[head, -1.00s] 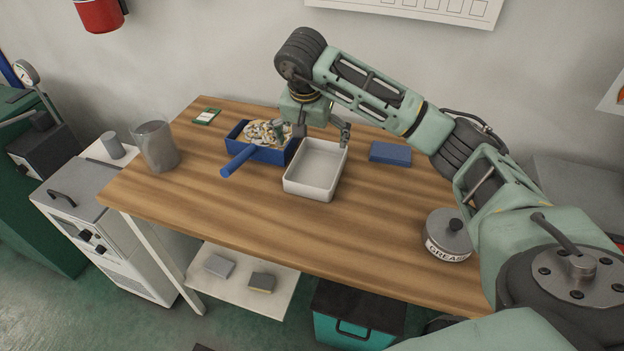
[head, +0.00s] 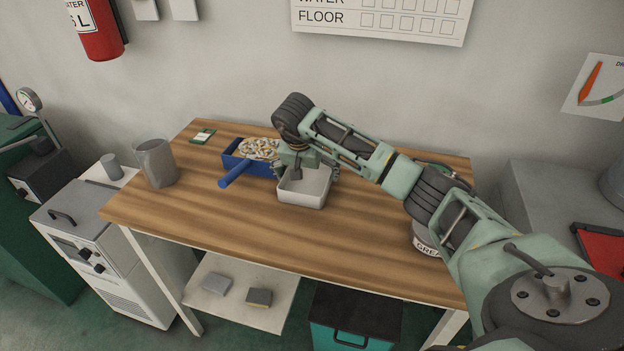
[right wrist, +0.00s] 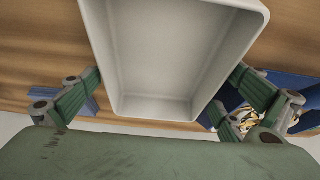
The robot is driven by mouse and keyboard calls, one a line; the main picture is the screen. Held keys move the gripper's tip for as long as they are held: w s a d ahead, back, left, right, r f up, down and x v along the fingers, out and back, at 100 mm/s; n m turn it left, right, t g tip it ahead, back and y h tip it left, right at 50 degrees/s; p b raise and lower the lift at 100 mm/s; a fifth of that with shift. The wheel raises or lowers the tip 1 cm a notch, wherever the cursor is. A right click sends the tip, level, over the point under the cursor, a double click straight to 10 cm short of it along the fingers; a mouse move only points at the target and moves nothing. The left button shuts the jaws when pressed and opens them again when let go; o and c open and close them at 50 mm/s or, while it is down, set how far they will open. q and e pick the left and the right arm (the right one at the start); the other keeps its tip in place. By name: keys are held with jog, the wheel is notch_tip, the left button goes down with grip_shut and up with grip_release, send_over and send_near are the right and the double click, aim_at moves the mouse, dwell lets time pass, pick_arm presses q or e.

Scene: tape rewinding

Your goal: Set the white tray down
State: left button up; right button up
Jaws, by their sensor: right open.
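The white tray (head: 303,200) is a shallow, empty, rectangular box. It looks level and rests on the wooden table, right of the blue box. My right gripper (head: 308,172) is over the tray's far part in the head view, pointing down. In the right wrist view the tray (right wrist: 180,60) lies between the spread fingers of the gripper (right wrist: 165,92). My left gripper is out of view.
A blue box (head: 236,162) with a handle and pale pieces inside stands close left of the tray. A grey pitcher (head: 156,163) is at the table's left end. A grease tin (head: 424,242) is partly behind my right arm. The front of the table is clear.

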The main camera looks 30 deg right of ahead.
jog(key=shift+c, duration=0.9)
jog(key=shift+s+r, duration=0.1)
jog(key=shift+r, duration=0.05)
jog(key=shift+c, duration=1)
jog(key=c, duration=0.6)
jog(key=shift+c, duration=0.5)
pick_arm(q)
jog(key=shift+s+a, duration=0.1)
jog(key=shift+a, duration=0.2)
pick_arm(e)
jog(key=shift+r, duration=0.1)
